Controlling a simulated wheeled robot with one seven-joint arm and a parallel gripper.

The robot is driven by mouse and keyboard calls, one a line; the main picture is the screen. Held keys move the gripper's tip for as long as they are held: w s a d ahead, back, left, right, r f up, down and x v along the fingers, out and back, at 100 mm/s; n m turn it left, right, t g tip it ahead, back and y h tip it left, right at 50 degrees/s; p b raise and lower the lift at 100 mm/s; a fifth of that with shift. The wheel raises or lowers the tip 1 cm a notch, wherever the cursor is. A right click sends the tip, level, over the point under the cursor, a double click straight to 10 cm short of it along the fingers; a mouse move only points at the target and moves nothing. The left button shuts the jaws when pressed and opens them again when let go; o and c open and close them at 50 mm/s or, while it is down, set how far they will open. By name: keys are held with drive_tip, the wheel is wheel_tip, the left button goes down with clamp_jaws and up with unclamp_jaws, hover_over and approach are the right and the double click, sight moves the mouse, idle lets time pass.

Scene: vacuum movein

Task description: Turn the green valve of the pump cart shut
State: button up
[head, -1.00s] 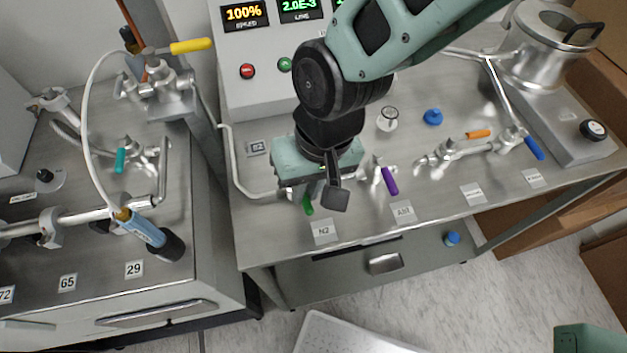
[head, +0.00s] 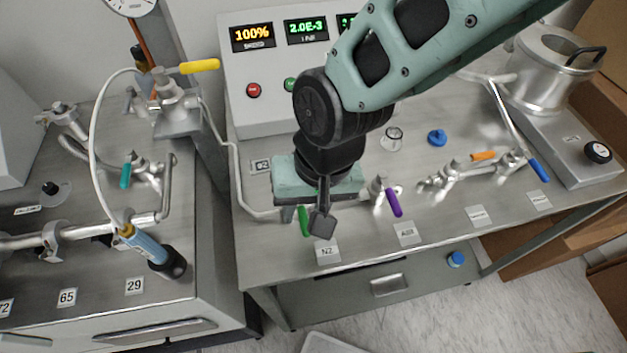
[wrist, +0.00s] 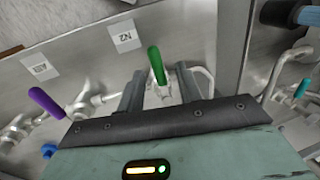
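The green valve handle (head: 304,221) is on the cart top behind the N2 label (head: 328,251). In the wrist view the green handle (wrist: 156,65) points toward the N2 label (wrist: 123,37), with its silver valve body (wrist: 161,97) behind it. My gripper (wrist: 160,76) is open, one finger on each side of the handle, with visible gaps. Whether the fingers reach down to the handle's height is hard to tell. In the head view my gripper (head: 304,216) is over the valve, and its palm hides the valve body.
The purple-handled valve (head: 394,202) stands close to the right of my gripper. Orange (head: 484,156) and blue (head: 540,170) handles are farther right. The control box (head: 265,95) is behind, and a bent pipe (head: 238,180) runs left of the valve. The cart's front strip is clear.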

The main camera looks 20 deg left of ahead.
drive_tip(key=w+d+r+b, duration=0.1)
drive_tip(key=d+r+b, duration=0.1)
drive_tip(key=r, duration=1.5)
drive_tip(key=shift+w+d, duration=0.4)
drive_tip(key=shift+d, duration=0.1)
